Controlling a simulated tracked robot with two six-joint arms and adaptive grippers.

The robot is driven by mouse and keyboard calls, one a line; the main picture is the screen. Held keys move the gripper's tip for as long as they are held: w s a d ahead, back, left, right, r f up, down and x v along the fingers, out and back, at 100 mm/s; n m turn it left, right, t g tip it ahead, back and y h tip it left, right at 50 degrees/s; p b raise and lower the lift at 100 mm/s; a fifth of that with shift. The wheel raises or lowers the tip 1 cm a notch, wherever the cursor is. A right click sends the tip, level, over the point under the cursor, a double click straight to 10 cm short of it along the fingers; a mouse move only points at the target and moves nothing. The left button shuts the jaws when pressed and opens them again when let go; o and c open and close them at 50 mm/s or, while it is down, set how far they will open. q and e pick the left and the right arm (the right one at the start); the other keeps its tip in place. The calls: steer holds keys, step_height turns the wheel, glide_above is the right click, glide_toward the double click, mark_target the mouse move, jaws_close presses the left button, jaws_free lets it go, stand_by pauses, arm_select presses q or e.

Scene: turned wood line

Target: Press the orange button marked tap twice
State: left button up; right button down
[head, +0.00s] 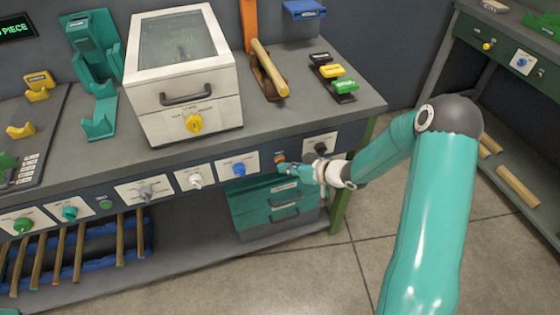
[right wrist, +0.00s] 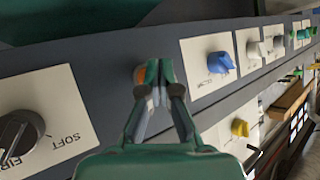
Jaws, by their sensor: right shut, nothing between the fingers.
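The orange button (head: 280,158) sits on the dark front panel of the bench, between the blue knob (head: 239,169) and the black knob (head: 320,149). In the right wrist view the orange button (right wrist: 141,74) shows just left of the fingertips, partly hidden by them. No tap-twice marking can be read. My right gripper (head: 286,169) is shut and empty, its tips at the button; it also shows in the right wrist view (right wrist: 155,77). I cannot tell whether the tips touch the button. My left gripper is not in view.
Other knobs line the panel, including a white one (head: 196,180) and a grey one (head: 146,191). A teal drawer unit (head: 275,205) stands below. A white glass-topped box (head: 185,100) stands on the bench. The floor (head: 320,275) in front is clear.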

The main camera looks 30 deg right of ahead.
steer(key=shift+w+d, duration=0.1)
steer(key=shift+w, duration=0.25)
stand_by(0.6)
steer(key=shift+s, duration=0.8)
steer(key=shift+a, duration=0.2)
steer(key=shift+s+a+b, duration=0.2)
steer(key=shift+s, duration=0.6)
steer(key=shift+s+a+b, duration=0.15)
steer(key=shift+s+b, duration=0.05)
steer(key=shift+s, duration=0.6)
steer(key=shift+s+a+b, duration=0.2)
steer(key=shift+s, duration=0.6)
